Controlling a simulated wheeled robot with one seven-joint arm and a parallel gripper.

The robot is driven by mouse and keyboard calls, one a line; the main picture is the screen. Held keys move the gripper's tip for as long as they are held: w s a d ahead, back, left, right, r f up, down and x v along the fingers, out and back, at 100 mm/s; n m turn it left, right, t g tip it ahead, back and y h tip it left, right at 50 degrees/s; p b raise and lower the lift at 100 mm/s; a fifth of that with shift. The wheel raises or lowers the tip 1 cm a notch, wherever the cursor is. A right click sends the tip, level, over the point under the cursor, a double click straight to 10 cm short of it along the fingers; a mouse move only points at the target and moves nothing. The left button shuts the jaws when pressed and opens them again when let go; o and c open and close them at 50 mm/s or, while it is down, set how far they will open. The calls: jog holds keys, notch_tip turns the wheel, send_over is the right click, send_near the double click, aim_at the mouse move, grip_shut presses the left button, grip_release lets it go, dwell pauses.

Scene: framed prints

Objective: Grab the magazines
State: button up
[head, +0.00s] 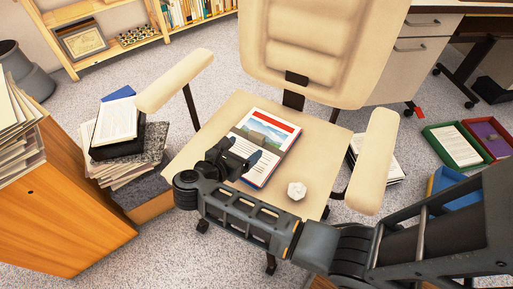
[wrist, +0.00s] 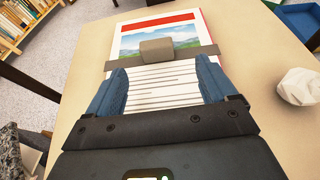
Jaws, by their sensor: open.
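A stack of magazines (head: 283,126) lies on the seat of a beige office chair. Its top cover has a red band and a landscape picture, with lines of text below. A grey-brown strap with a block on it crosses the magazines in the wrist view (wrist: 158,22). My gripper (head: 236,150) is over the near part of the magazines. In the wrist view my gripper (wrist: 158,85) is open, with its blue fingers on either side of the text area. Nothing is held. I cannot tell whether the fingers touch the cover.
A crumpled white paper ball (head: 296,190) lies on the seat (head: 205,150) right of my gripper. Chair armrests (head: 372,160) rise on both sides. Paper stacks (head: 125,165) stand at left, by a wooden cabinet (head: 60,210). Coloured trays (head: 455,145) lie on the floor at right.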

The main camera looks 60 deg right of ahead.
aim_at(255, 138)
jog(key=shift+w+b+x, duration=0.15)
jog(key=shift+b+x, duration=0.15)
jog(key=shift+x, duration=1.7)
jog(key=shift+w+b+x, duration=0.2)
jog(key=shift+b+x, duration=0.1)
jog(key=shift+x, duration=1.65)
jog(key=shift+f, duration=0.1)
jog(key=shift+c, duration=0.3)
grip_shut()
